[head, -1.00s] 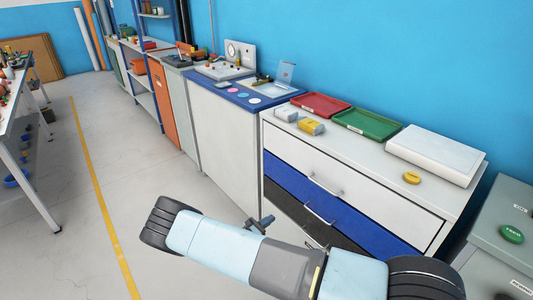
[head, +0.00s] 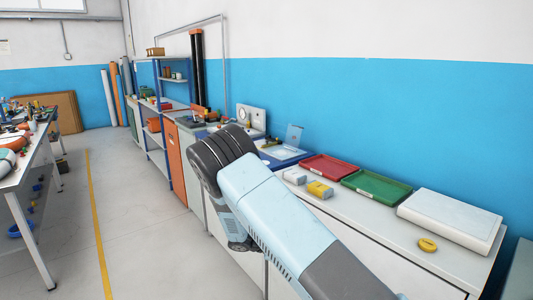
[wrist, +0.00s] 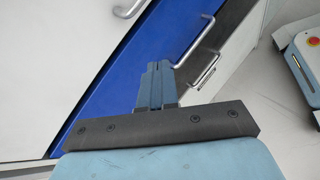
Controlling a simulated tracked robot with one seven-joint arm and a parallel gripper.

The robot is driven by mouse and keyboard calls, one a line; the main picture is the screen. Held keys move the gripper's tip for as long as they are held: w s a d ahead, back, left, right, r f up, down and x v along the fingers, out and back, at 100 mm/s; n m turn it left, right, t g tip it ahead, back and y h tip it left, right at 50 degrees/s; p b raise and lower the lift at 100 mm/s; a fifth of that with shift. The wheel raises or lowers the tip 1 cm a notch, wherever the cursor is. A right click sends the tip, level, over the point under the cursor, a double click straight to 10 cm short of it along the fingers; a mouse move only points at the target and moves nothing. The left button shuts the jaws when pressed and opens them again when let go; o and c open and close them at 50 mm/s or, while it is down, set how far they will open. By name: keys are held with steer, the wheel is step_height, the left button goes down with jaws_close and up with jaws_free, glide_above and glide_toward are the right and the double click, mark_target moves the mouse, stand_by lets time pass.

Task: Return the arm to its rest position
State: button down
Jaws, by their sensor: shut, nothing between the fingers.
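My gripper (wrist: 157,68) shows in the wrist view with its two blue-grey fingers together and nothing between them. Behind the fingers are a blue drawer front (wrist: 135,60) and metal bar handles; I cannot tell how far off they are. In the head view my light blue arm rises from the bottom right toward the middle, in front of the drawer cabinet and the workbench. The gripper itself is hidden there.
On the cabinet are a red tray (head: 327,167), a green tray (head: 377,187), a white flat box (head: 450,219) and a yellow round piece (head: 427,244). A table (head: 22,170) stands at the left. The floor (head: 135,215) between is clear.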

steer(key=s+d+r+m+g+y, duration=0.1)
steer(key=s+d+r+m+y, duration=0.25)
steer(key=r, duration=0.65)
steer(key=s+d+r+m+y, duration=0.25)
steer(key=s+d+r, duration=0.2)
steer(key=r, duration=0.55)
steer(key=s+d+r+m+g+y, duration=0.1)
steer(key=s+d+r+m+y, duration=0.3)
steer(key=r, duration=0.6)
steer(key=s+r+m+t, duration=0.1)
steer(key=s+r+t, duration=0.1)
steer(key=s+r, duration=0.2)
steer(key=s+d+r+m+t+y, duration=0.1)
steer(key=s+r, duration=0.3)
steer(key=s, duration=0.6)
steer(key=s+d+r+m+t+y, duration=0.1)
steer(key=s+r+m+t, duration=0.1)
steer(key=s, duration=0.6)
steer(key=shift+r+m+t, duration=0.3)
steer(key=shift+r+m, duration=0.4)
steer(key=shift+r, duration=0.35)
steer(key=shift+s+d, duration=0.1)
